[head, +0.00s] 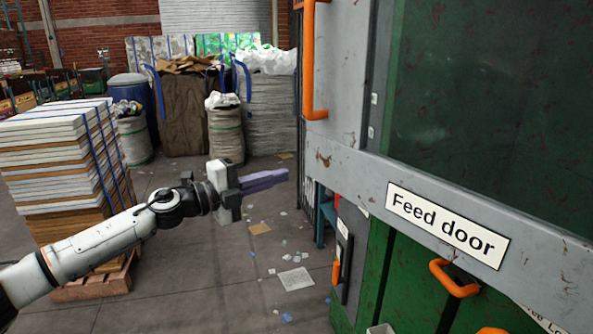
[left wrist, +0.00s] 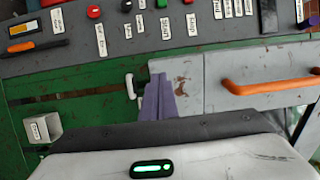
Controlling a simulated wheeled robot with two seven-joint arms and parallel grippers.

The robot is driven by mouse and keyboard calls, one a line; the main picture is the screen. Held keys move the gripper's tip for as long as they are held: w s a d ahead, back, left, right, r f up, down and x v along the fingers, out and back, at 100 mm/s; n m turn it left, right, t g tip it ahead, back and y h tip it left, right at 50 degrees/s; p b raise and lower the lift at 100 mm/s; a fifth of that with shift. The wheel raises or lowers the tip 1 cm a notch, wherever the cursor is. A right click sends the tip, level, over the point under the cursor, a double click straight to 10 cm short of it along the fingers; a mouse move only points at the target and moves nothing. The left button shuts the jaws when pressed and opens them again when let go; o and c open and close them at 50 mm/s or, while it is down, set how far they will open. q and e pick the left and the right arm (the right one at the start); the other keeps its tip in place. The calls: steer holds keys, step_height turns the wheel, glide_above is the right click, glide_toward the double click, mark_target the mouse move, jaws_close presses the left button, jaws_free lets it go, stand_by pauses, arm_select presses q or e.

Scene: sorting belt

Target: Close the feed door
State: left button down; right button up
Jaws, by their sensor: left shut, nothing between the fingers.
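The feed door (head: 345,165) fills the right of the head view. It has a scuffed grey frame, a dark green-tinted window, a "Feed door" label and a vertical orange handle (head: 315,62) at its left edge. I cannot tell how wide it stands from the machine. My left gripper (head: 286,175) is shut and empty, left of the door's lower left corner and below the handle, with its purple fingers pointing right. In the left wrist view, the shut fingers (left wrist: 158,88) overlap the left end of a grey panel with an orange handle (left wrist: 270,88). Contact is unclear. My right gripper is out of view.
The green machine (head: 405,270) has another orange handle (head: 455,279) below the door. Its labelled control panel (left wrist: 120,38) crosses the left wrist view. A pallet stack (head: 60,160) stands left, sacks (head: 185,110) behind. Littered floor (head: 270,290) lies open between.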

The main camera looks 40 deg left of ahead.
mark_target(309, 168)
arm_select(q)
steer(key=x, duration=0.2)
steer(key=p+x, duration=0.1)
steer(key=x, duration=0.1)
steer(key=shift+r, duration=0.2)
steer(key=shift+x, duration=0.95)
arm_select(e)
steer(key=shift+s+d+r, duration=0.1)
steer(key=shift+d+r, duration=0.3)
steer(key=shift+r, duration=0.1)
arm_select(q)
steer(key=shift+f, duration=0.2)
